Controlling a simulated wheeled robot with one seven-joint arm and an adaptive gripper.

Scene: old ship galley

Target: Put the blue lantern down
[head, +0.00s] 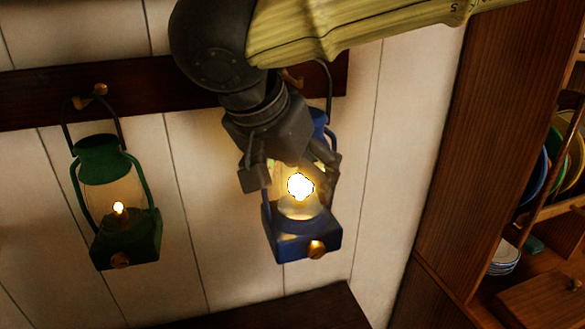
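The blue lantern (304,244) is upright against the white plank wall, right of centre in the head view. Its flame glows brightly in the glass, and its wire handle rises behind my arm towards a peg. My gripper (289,172) is in front of the lantern's upper part, pointing down. Its fingers are spread, one at the lantern's left edge and one over its right side, with the glowing glass showing between and below them. I cannot tell whether they touch it. The lantern's top and the meeting of handle and peg are mostly hidden.
A lit green lantern (121,239) hangs from a peg on the dark wall rail (40,97) to the left. A dark wooden surface (290,311) lies below the blue lantern. A wooden cabinet (452,150) with plates stands at the right.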

